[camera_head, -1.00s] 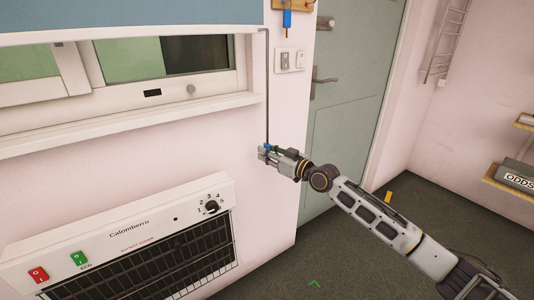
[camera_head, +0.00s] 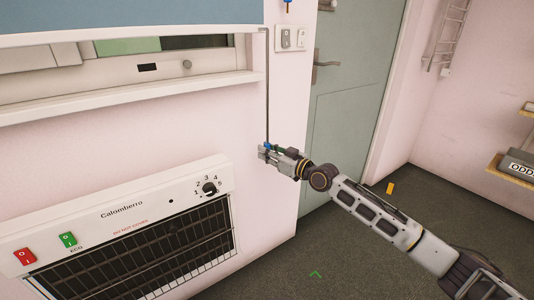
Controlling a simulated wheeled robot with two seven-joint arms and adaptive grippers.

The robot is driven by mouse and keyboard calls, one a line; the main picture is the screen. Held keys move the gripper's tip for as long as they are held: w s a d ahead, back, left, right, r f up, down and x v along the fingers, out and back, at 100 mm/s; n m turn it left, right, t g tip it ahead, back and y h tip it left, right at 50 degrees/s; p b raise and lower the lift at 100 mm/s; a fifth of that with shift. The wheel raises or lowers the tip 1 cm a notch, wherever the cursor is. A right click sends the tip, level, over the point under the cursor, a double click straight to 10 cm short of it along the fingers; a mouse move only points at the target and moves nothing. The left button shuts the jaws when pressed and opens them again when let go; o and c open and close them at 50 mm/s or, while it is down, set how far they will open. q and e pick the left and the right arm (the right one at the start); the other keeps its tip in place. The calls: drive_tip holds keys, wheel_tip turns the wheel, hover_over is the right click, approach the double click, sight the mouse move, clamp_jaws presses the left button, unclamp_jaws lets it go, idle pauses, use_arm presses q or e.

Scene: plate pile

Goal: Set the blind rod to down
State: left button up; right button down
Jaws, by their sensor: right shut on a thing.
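The blue-grey blind (camera_head: 130,14) hangs over the top of the window at the upper left, with a pale bottom bar. A thin dark rod (camera_head: 267,88) hangs almost upright from the bar's right end. My right gripper (camera_head: 265,152) is shut on the rod's lower end, close to the pink wall; the fingertips are small in this view. My left gripper is not in view.
A white heater (camera_head: 120,215) with a dial and red and green switches is at the lower left. The window sill (camera_head: 130,98) juts out above it. A wall switch plate (camera_head: 291,38) and a green door (camera_head: 350,100) are to the right.

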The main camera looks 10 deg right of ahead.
drive_tip(key=shift+f, duration=0.35)
drive_tip(key=c, duration=1.3)
unclamp_jaws()
drive_tip(key=shift+c, duration=0.2)
drive_tip(key=shift+r, duration=0.1)
drive_tip(key=shift+s+d, duration=0.1)
drive_tip(key=shift+s, duration=0.05)
drive_tip(key=v, duration=1.1)
drive_tip(key=shift+s+d, duration=0.2)
drive_tip(key=shift+s, duration=0.1)
drive_tip(key=shift+a, duration=0.1)
